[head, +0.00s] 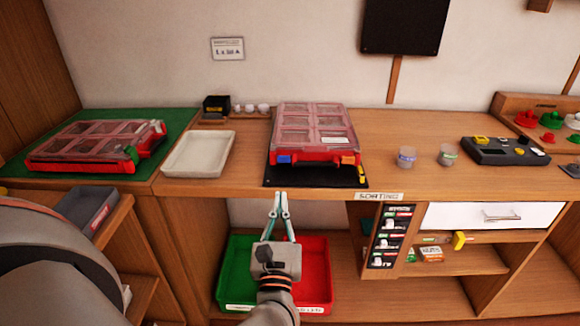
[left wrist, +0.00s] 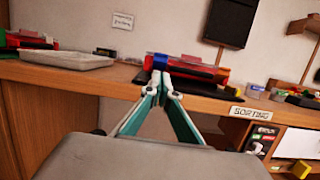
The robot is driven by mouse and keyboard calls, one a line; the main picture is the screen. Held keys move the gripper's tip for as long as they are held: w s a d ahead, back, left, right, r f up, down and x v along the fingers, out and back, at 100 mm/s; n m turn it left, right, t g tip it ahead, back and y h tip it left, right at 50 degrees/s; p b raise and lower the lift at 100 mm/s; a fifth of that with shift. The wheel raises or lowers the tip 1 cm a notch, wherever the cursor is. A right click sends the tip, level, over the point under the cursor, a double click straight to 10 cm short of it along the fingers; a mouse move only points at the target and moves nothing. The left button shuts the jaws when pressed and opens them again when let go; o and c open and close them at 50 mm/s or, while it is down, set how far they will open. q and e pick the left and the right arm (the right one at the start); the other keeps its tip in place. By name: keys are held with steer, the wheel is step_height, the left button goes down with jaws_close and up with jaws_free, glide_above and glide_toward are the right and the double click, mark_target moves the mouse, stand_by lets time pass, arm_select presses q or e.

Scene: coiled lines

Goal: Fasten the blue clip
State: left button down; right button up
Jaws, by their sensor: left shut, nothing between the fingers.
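The blue clip (head: 284,159) is on the front edge of a red organizer case (head: 312,160) with a clear lid. The lid looks down; whether the clip is fastened is too small to tell. An orange clip (head: 348,160) is on the same edge, to the right. My left gripper (head: 281,196) is shut and empty, in front of the counter edge, below and apart from the blue clip in the head view. In the left wrist view the closed fingertips (left wrist: 160,74) line up just under the blue clip (left wrist: 159,62). My right gripper is not in view.
The case rests on a black mat (head: 315,178). A white tray (head: 199,154) stands to its left, and a second red case (head: 95,146) lies on a green mat. Two small jars (head: 406,157) stand to the right. Green and red bins (head: 315,270) are below the counter.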

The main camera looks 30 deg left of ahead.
mark_target(283, 161)
arm_select(q)
steer(key=p+x, duration=0.1)
steer(key=x, duration=0.8)
steer(key=shift+s+r, duration=0.1)
steer(key=shift+w+a+r, duration=0.1)
steer(key=shift+w+a, duration=0.15)
steer(key=shift+w, duration=0.25)
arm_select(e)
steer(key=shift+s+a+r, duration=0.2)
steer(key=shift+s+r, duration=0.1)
